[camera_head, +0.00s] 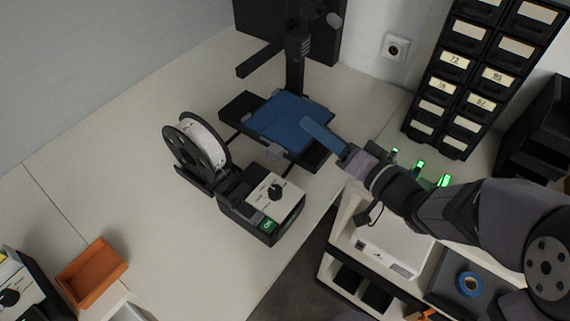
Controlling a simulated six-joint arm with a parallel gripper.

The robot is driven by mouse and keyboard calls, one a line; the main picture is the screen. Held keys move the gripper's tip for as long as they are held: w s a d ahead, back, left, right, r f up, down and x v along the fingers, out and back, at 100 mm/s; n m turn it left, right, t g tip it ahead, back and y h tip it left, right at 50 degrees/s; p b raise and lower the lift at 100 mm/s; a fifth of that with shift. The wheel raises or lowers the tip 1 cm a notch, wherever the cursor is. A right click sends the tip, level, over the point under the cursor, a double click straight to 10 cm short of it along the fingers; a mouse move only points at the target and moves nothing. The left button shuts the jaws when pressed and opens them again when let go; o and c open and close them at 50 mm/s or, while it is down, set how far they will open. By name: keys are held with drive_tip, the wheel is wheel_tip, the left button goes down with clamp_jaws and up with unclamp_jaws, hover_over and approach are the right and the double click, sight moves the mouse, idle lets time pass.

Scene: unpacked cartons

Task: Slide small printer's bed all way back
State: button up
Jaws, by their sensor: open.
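The small printer stands on the pale worktop, with a black upright column (295,70) at its rear and a white control panel (270,194) with a black knob and green display at its front. Its blue bed (282,118) lies flat on the dark carriage, in front of the column. My gripper (318,132) reaches in from the right, with its blue-grey finger at the bed's right edge, overlapping it in the picture. The gripper is open. I cannot tell whether the finger touches the bed. The second finger is not clearly distinguishable.
A filament spool (202,140) stands left of the printer. A tall black drawer rack (478,75) stands at the right. A white box (393,242) is on a lower shelf, with blue tape (469,284) nearby. An orange tray (91,272) sits front left. The worktop left of the spool is clear.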

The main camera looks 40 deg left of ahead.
sight(280, 155)
drive_tip(key=s+a+f+m+g+y+b, duration=0.2)
drive_tip(key=s+f+g+y, duration=0.1)
drive_tip(key=s+g, duration=0.3)
drive_tip(key=d+f+m, duration=0.1)
drive_tip(key=d+f+m+t, duration=0.1)
drive_tip(key=d+f+m+h, duration=0.1)
drive_tip(key=shift+w+f, duration=0.25)
drive_tip(key=shift+f, duration=0.15)
drive_tip(key=shift+a, duration=3.6)
